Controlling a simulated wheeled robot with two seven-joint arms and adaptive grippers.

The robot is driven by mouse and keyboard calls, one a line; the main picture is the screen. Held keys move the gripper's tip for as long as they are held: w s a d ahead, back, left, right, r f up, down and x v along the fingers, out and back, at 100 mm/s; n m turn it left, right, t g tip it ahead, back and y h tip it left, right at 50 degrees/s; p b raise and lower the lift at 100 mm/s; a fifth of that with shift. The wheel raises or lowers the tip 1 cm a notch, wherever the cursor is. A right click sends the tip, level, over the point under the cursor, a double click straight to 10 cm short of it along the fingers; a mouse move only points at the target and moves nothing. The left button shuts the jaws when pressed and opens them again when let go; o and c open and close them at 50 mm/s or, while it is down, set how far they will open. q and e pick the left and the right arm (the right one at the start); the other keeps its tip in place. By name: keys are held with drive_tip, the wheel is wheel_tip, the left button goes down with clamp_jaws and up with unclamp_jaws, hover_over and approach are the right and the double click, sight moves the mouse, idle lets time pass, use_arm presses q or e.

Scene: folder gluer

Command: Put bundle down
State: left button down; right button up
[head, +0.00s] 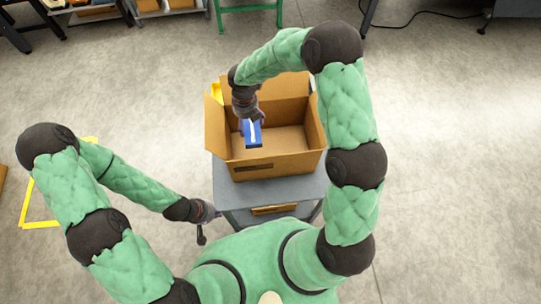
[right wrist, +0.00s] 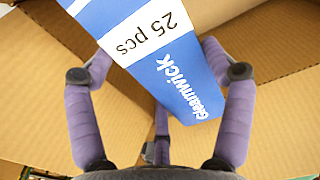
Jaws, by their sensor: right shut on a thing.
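The bundle (head: 252,135) is a blue and white pack, marked "Cleanwick" and "25 pcs" in the right wrist view (right wrist: 160,50). My right gripper (head: 249,119) is shut on it and holds it within the opening of a cardboard box (head: 276,165), towards the box's left side. The purple fingers sit on both sides of the pack in the right wrist view. I cannot tell whether the pack touches the box floor. My left gripper (head: 204,222) is low, by the left front of the grey cart, apart from the bundle; its finger state is too small to tell.
The box stands open, flaps spread, on a grey cart (head: 228,196). Bare box floor lies right of the bundle. A yellow floor marking (head: 24,205) is at the left. Shelving (head: 95,12) and a green frame (head: 250,8) stand at the back. The floor at right is clear.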

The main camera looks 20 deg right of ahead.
drive_tip(key=b, duration=1.2)
hover_over(252, 154)
wheel_tip(252, 154, down, 12)
drive_tip(key=shift+f, duration=0.25)
wheel_tip(252, 154, down, 10)
drive_tip(key=b, duration=0.3)
drive_tip(key=shift+f+b, duration=0.1)
drive_tip(key=shift+b, duration=0.25)
drive_tip(key=o, duration=1.2)
drive_tip(key=shift+c, duration=0.2)
wheel_tip(252, 154, up, 12)
drive_tip(key=p, duration=0.5)
